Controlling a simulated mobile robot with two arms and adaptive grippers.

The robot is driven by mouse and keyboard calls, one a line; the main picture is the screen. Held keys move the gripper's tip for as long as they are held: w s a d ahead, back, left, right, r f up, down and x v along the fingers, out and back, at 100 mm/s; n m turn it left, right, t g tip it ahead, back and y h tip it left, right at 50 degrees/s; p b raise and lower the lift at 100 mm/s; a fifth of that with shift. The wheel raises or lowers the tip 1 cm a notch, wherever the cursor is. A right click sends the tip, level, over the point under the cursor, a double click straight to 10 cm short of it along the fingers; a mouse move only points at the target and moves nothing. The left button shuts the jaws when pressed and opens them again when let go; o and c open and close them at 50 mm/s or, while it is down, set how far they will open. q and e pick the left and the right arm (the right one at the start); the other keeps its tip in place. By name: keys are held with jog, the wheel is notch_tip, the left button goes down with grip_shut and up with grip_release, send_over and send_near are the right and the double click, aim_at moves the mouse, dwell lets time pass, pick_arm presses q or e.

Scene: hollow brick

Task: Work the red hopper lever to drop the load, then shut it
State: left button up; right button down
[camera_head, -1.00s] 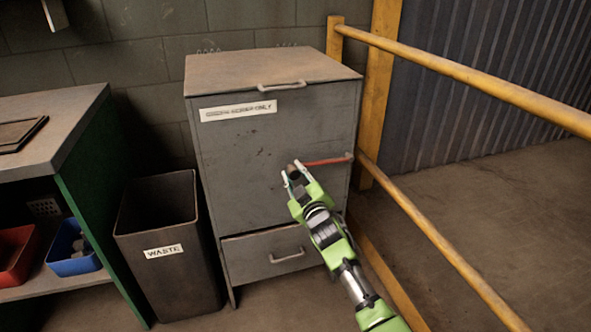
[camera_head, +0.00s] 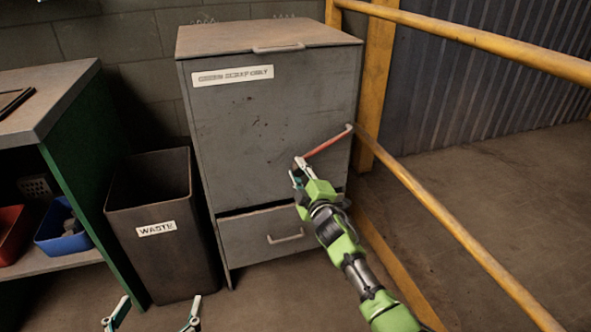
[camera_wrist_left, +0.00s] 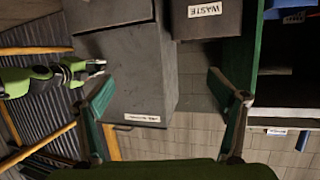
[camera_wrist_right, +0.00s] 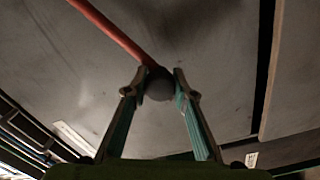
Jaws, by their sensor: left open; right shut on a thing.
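The grey metal hopper (camera_head: 270,115) stands against the wall, its lid down and a drawer with a handle at its base. Its red lever (camera_head: 330,144) runs from a pivot near the right edge down and left to a dark round knob. My right gripper (camera_head: 299,168) is at the knob end; in the right wrist view the fingers are shut on the knob (camera_wrist_right: 159,84) of the lever (camera_wrist_right: 115,30). My left gripper (camera_head: 155,310) is open and empty at the bottom of the head view, its spread fingers also showing in the left wrist view (camera_wrist_left: 165,95).
A dark waste bin (camera_head: 150,265) stands close left of the hopper. A green-sided bench (camera_head: 85,150) with red and blue bins is further left. Yellow railings (camera_head: 450,225) run along the right, near my right arm. Floor in front is clear.

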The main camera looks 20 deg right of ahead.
pick_arm(q)
notch_tip(320, 180, up, 12)
jog(key=w+d+t+h+b, duration=0.1)
jog(key=d+t+h+b, duration=0.1)
jog(key=t, duration=0.4)
jog(key=shift+t, duration=0.3)
pick_arm(e)
jog(key=shift+w+d+f+n, duration=0.15)
jog(key=shift+d+f+n, duration=0.8)
jog(key=shift+d, duration=0.2)
jog(key=c, duration=1.8)
grip_release()
jog(key=shift+o, duration=0.6)
jog(key=shift+w+f, duration=0.15)
jog(key=shift+f, duration=0.15)
pick_arm(q)
jog(key=shift+w, duration=0.2)
pick_arm(e)
jog(key=shift+a, duration=0.15)
jog(key=shift+f, duration=0.1)
jog(key=s, duration=1.2)
jog(key=shift+d, duration=0.25)
